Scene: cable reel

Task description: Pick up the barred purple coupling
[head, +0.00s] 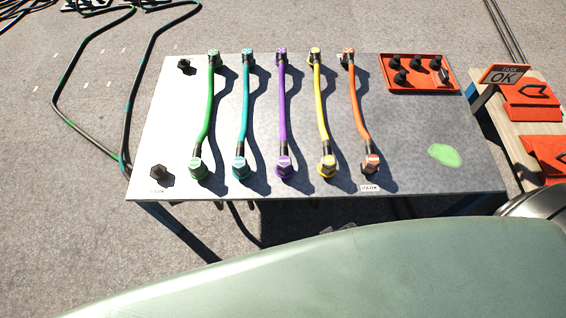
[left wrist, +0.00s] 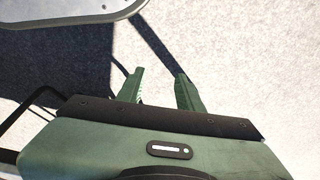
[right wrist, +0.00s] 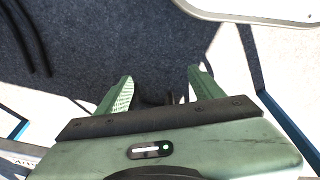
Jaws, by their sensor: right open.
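A purple cable (head: 282,105) lies lengthwise on the grey table, with a coupling at each end. The near purple coupling (head: 284,164) carries a pale bar-like mark and sits close to the table's front edge. The far purple coupling (head: 281,54) carries a pale cross-like mark. Neither gripper shows in the head view. My left gripper (left wrist: 160,75) is open and empty, above the ground in its wrist view. My right gripper (right wrist: 160,73) is open and empty, over dark shaded ground. No coupling shows in either wrist view.
Green (head: 206,110), teal (head: 243,110), yellow (head: 320,105) and orange (head: 357,105) cables lie beside the purple one. A red tray (head: 390,84) with black plugs is at the back right. A wooden bench (head: 492,122) with orange parts adjoins. The table's right front is mostly clear.

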